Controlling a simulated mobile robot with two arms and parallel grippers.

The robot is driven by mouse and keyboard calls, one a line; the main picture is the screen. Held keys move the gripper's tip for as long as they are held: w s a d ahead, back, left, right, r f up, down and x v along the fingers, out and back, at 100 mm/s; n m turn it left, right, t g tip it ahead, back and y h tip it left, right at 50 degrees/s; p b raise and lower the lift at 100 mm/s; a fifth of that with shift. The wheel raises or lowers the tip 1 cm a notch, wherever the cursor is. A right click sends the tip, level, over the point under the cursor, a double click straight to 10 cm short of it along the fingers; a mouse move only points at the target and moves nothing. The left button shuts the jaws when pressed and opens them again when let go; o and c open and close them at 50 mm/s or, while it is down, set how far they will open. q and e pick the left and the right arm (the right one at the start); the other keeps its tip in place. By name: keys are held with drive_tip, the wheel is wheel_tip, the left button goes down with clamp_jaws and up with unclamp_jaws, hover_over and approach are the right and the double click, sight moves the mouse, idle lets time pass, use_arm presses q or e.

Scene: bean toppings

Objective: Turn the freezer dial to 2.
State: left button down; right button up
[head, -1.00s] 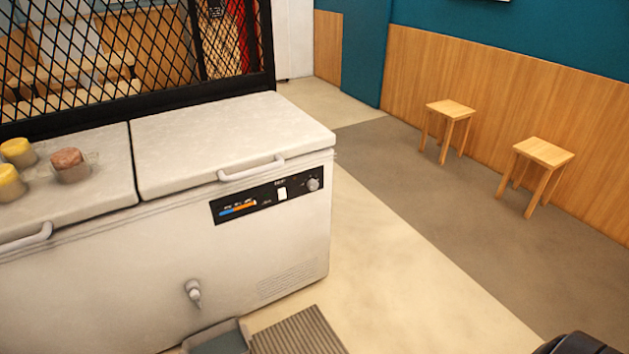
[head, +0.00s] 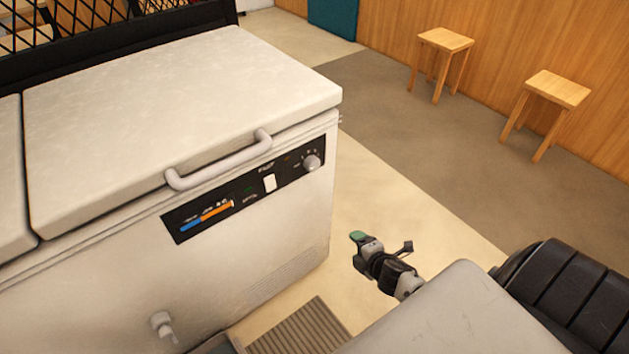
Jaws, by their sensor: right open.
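The white chest freezer (head: 120,285) fills the left of the head view, both lid parts shut. A black control panel (head: 222,208) is on its front, with a blue and orange strip, a white switch (head: 269,183) and, at the right end, the round grey freezer dial (head: 312,163). The dial's setting is too small to read. My right gripper (head: 381,242) is open and empty, in front of the freezer, below and to the right of the dial and apart from it. My left gripper is not in view.
A lid handle (head: 220,165) juts out above the panel. A drain tap (head: 163,326) sticks out low on the freezer front, with a grey ribbed mat (head: 300,328) on the floor. Two wooden stools (head: 444,48) (head: 557,92) stand by the far wall. Floor right of the freezer is clear.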

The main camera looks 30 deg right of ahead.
drive_tip(key=w+r+n+t+y+b, duration=0.1)
drive_tip(key=w+r+n+t+b, duration=0.2)
drive_tip(key=w+r+n, duration=0.45)
drive_tip(key=n+t+y+b, duration=0.2)
drive_tip(key=n, duration=0.3)
approach(316, 166)
drive_tip(key=w, duration=0.9)
drive_tip(key=shift+w+a+f+b, duration=0.1)
drive_tip(key=shift+a+f+b, duration=0.1)
drive_tip(key=shift+a+b, duration=0.15)
drive_tip(key=shift+w+a, duration=0.15)
drive_tip(key=shift+w, duration=0.35)
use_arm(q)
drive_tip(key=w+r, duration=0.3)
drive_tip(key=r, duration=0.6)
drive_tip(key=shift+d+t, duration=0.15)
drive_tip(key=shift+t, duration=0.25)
use_arm(e)
drive_tip(key=c, duration=0.9)
drive_tip(key=shift+c, duration=0.2)
